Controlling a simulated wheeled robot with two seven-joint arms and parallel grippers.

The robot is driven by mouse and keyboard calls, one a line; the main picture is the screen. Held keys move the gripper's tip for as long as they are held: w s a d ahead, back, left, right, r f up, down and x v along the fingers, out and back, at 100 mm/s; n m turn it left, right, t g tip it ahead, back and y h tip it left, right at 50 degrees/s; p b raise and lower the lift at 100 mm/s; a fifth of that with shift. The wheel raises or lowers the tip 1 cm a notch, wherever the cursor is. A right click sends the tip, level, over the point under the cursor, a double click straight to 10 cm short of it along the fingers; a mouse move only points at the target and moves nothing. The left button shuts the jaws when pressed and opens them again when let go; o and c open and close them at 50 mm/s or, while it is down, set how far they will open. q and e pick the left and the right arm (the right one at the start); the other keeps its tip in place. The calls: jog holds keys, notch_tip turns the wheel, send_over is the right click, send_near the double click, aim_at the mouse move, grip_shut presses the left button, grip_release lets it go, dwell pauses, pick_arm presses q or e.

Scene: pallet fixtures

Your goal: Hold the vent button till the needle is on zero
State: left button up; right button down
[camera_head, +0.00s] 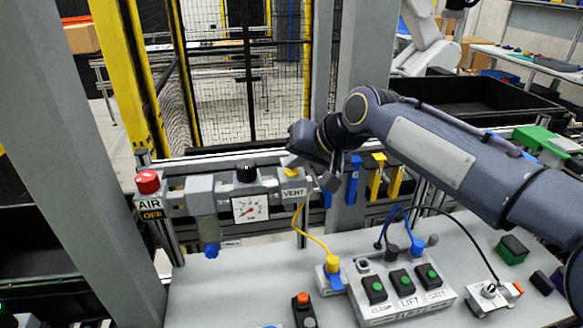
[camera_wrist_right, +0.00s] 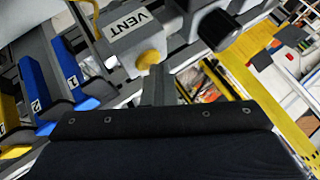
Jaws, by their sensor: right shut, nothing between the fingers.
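The vent block (camera_head: 292,190), labelled VENT, sits on the rail right of the gauge. In the right wrist view the button (camera_wrist_right: 149,60) is a rounded yellow knob beside the VENT label. My right gripper (camera_wrist_right: 157,84) is shut and empty, its tips right at the button; I cannot tell whether they press it. The pressure gauge (camera_head: 250,208) has a white square face with a small reddish needle, too small to read exactly. My left gripper is not in view.
A red AIR knob (camera_head: 148,182) and a black knob (camera_head: 246,170) stand along the rail to the left. Blue and yellow clips (camera_head: 376,177) hang close to the right. A yellow cable (camera_head: 317,241) runs down to the bench (camera_head: 240,290), where a LIFT button box (camera_head: 408,303) sits.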

aim_at(296, 173)
jog(key=shift+r+p, duration=0.75)
jog(key=shift+r, duration=0.15)
notch_tip(296, 173, up, 3)
jog(key=shift+f+p, duration=0.2)
jog(key=shift+p, duration=1)
jog(key=shift+r+p, duration=0.7)
jog(key=shift+r, duration=0.55)
jog(key=shift+f, duration=0.1)
